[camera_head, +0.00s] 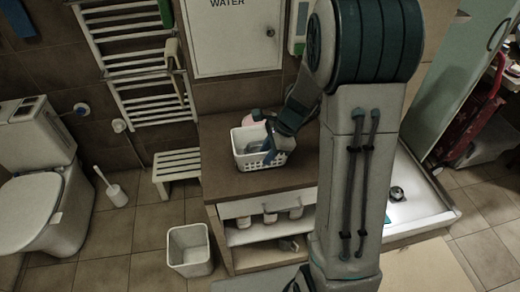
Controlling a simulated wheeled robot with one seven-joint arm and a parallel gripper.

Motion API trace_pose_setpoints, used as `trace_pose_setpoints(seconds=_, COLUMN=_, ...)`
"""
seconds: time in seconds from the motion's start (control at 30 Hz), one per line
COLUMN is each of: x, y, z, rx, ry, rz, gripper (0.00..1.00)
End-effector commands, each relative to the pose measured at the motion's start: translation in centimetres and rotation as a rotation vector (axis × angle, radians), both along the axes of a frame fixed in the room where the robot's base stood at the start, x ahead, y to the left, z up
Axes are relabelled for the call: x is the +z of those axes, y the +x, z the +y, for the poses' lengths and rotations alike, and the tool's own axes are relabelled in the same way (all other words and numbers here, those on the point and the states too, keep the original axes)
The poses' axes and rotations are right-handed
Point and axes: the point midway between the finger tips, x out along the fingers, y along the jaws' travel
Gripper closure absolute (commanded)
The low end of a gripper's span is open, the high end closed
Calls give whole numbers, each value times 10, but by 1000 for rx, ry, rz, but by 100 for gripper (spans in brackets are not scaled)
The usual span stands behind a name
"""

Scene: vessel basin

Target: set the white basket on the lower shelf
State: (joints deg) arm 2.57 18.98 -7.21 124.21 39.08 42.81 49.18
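The white basket (282,158) stands upright on the brown top of a low cabinet (226,182). It has a slotted side. My gripper (268,146) reaches down over the basket from the upper right, and its end overlaps the basket's opening. Part of the basket is hidden behind it. Whether the fingers touch or hold the basket cannot be told. Below the top, the open cabinet has a white shelf (240,237) with several small containers (270,216) near it. A lower level (262,256) shows beneath, partly hidden by my arm.
A white bin (189,250) stands on the floor left of the cabinet. A small white stool (178,165), a toilet (45,205) and a brush holder (117,195) are further left. A pinkish item (250,119) is behind the basket.

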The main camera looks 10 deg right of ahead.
Motion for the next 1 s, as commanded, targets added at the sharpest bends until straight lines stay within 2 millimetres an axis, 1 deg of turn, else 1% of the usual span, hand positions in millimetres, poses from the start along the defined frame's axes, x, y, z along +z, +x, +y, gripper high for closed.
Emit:
trace_pose_setpoints(seconds=0.03, x=-7, y=1, z=1, rx=0, ry=0, rz=6, gripper=70)
trace_pose_setpoints(seconds=0.23, x=-31, y=4, z=10, rx=1, ry=1, rz=4, gripper=70)
trace_pose_setpoints(seconds=0.33, x=-35, y=5, z=11, rx=-1, ry=0, rz=1, gripper=70)
trace_pose_setpoints(seconds=0.53, x=-35, y=5, z=12, rx=0, ry=0, rz=0, gripper=70)
trace_pose_setpoints(seconds=0.57, x=-35, y=5, z=12, rx=0, ry=0, rz=0, gripper=76)
trace_pose_setpoints(seconds=0.6, x=-35, y=5, z=12, rx=0, ry=0, rz=0, gripper=87)
trace_pose_setpoints(seconds=0.63, x=-35, y=5, z=12, rx=0, ry=0, rz=0, gripper=96)
trace_pose_setpoints(seconds=0.67, x=-35, y=5, z=12, rx=0, ry=0, rz=0, gripper=100)
trace_pose_setpoints(seconds=1.0, x=-35, y=5, z=12, rx=0, ry=0, rz=0, gripper=100)
